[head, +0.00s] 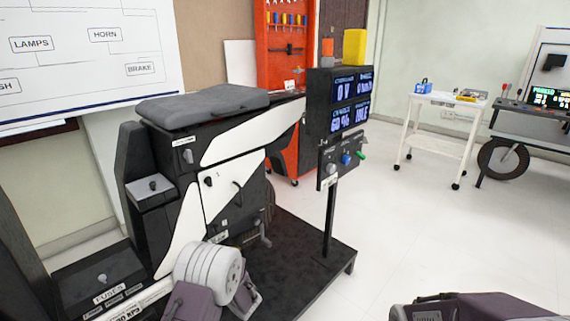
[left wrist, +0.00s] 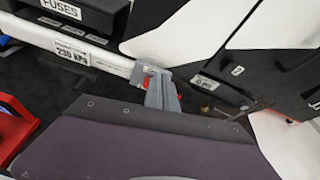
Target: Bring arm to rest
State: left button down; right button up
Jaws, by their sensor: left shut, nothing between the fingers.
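My left gripper (left wrist: 162,92) shows in the left wrist view with its grey fingers together and nothing between them. Its tips are close to the white bar (left wrist: 112,62) labelled 230 kPa; I cannot tell whether they touch. In the head view my left arm (head: 208,268) rises at the bottom, in front of the black-and-white chassis rig (head: 228,187); its fingers are hidden there. Part of my right arm (head: 475,306) shows at the bottom right corner of the head view, and its gripper is not in view.
A display post (head: 345,98) with a switch box (head: 342,160) stands on the rig's black base (head: 310,262). A white trolley (head: 440,135) and a wheeled bench (head: 530,115) stand at the back right. A red tool cabinet (head: 285,60) is behind. The floor at right is clear.

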pick_arm(q)
jog(key=s+a+r+n+g, duration=0.2)
jog(key=s+a+r+n, duration=0.15)
jog(key=r, duration=0.25)
jog(key=s+r+n+g+h, duration=0.15)
jog(key=s+n+g, duration=0.5)
jog(key=s, duration=0.75)
jog(key=s+d+f+n+h, duration=0.3)
jog(key=s+d+n+h, duration=0.1)
jog(key=s+d+n, duration=0.25)
jog(key=s+d+f+n+h, duration=0.2)
jog(key=s+d+n+h, duration=0.35)
jog(key=d, duration=0.25)
notch_tip(320, 180, up, 34)
jog(key=w+d+n+p, duration=0.1)
jog(key=w+n+p, duration=0.1)
jog(key=p, duration=3.2)
jog(key=shift+d+t+p, duration=0.25)
jog(key=shift+t+p, duration=0.05)
jog(key=shift+t, duration=0.05)
